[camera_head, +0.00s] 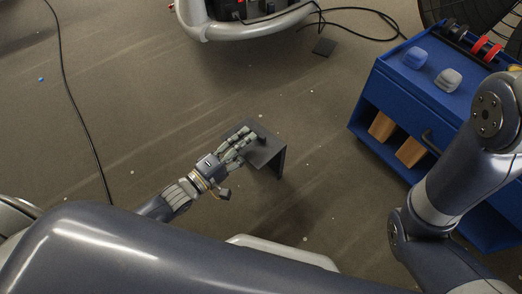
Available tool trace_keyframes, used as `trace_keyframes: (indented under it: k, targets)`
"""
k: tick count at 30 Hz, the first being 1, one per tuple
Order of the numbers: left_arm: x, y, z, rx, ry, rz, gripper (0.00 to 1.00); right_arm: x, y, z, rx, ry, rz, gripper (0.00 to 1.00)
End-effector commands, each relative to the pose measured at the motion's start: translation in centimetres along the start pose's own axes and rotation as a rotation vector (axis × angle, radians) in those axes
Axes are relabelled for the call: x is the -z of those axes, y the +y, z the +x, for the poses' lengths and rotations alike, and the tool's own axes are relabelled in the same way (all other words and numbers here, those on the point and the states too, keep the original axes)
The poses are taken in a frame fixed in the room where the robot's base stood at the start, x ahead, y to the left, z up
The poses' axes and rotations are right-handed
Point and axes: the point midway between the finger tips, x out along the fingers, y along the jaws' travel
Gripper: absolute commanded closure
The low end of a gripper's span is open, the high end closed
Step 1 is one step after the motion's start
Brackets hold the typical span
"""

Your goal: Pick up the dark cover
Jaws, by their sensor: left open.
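A dark grey bent panel (268,153), which looks like the dark cover, is near the middle of the head view. It has a flat top and a side that drops down at its right end. My left gripper (246,138) reaches in from the lower left, with its open fingers over the panel's top. The fingers hide part of the panel, and I cannot tell whether they touch it. A small dark piece (262,134) shows by the fingertips. My right arm is at the right, but its gripper is not in view.
A blue cart (385,78) stands at the right, bearing a blue block (415,57), a grey block (448,80) and red-and-black items. A white-framed machine (235,30) stands at the top. A small dark plate (324,47) and black cables lie on the brown floor. Open floor surrounds the panel.

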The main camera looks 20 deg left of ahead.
Motion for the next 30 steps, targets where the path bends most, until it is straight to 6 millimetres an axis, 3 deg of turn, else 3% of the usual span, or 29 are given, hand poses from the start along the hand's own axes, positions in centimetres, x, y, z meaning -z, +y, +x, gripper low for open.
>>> trace_keyframes:
  k: [13, 23, 30]
  targets:
    - [-0.2, -0.6, 4.6, -0.003, -0.002, 0.002, 0.51, 1.8, -0.9, -3.2, 0.007, 0.018, -0.002, 0.65]
    - [-0.2, -0.3, 5.2, 0.0, -0.002, -0.001, 0.51, 1.9, -0.9, -3.2, 0.007, 0.019, -0.002, 0.65]
    - [-0.2, -0.3, 5.1, 0.0, -0.002, 0.0, 1.0, 1.9, -0.9, -3.2, 0.007, 0.019, -0.002, 0.65]
